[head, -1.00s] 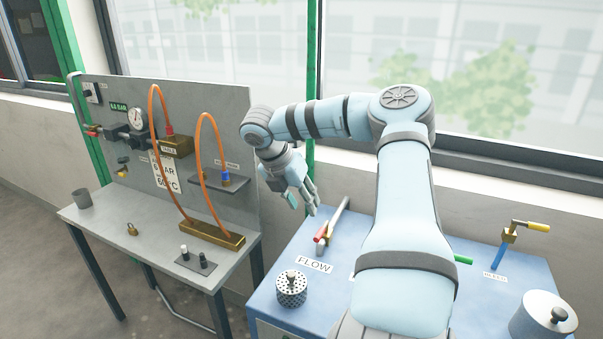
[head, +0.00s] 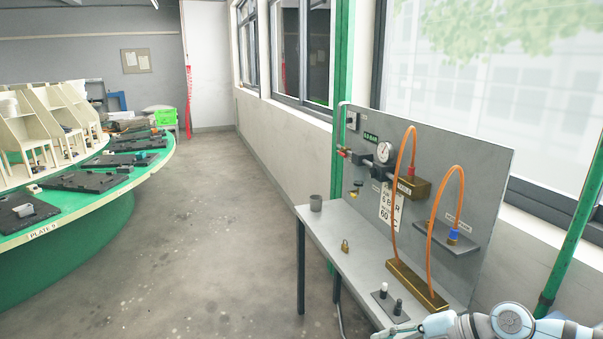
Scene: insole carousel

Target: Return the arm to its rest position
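My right arm comes in from the lower right corner, light blue with grey joints. My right gripper (head: 400,331) is at the bottom edge, pointing left, just in front of the workbench's near end. It is small and partly cut off by the frame, so I cannot tell whether its fingers are open or shut, and no held object shows. My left arm and gripper are out of view.
A green carousel (head: 60,265) stands left. The floor (head: 215,240) between is clear.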

